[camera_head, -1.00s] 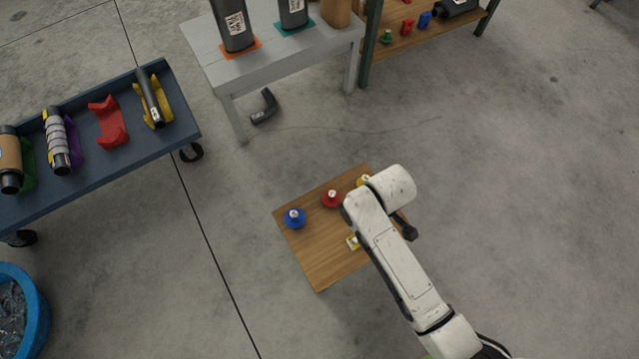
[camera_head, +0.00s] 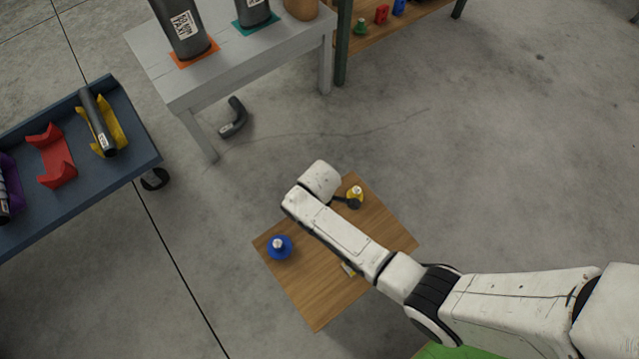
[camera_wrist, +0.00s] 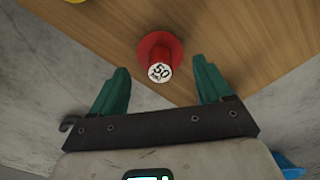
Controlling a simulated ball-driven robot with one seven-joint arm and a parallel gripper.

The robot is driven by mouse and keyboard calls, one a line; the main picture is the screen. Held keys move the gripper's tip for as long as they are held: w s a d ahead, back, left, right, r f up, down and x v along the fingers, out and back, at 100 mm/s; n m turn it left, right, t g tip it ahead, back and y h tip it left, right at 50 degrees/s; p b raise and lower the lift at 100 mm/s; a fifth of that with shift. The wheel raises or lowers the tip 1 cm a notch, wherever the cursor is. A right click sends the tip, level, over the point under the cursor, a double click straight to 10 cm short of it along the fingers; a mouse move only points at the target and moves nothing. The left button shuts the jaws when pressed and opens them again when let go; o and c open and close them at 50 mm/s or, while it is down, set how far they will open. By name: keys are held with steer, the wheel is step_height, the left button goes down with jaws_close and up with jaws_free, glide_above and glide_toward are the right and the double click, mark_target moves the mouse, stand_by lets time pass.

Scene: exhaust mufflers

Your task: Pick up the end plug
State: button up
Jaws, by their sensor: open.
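My gripper (camera_wrist: 160,78) is open, with one green finger on each side of the plug's lower part in the picture. The fingers look apart from it; how far above it they are I cannot tell. In the head view my arm hides the red plug and my fingers.
The small wooden table (camera_head: 318,302) has bare wood at its front and right. A yellow item (camera_head: 348,269) lies partly under my arm. A grey bench (camera_head: 185,90) and a blue cart (camera_head: 135,165) stand beyond, with clear floor between. A blue edge (camera_wrist: 288,163) shows in the wrist view.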

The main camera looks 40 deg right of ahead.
step_height(320, 180, down, 5)
steer(key=b, duration=0.3)
steer(key=shift+s+d+f, duration=0.1)
steer(key=shift+d+f, duration=0.05)
steer(key=c, duration=0.8)
steer(key=shift+o, duration=0.2)
steer(key=shift+r, duration=0.2)
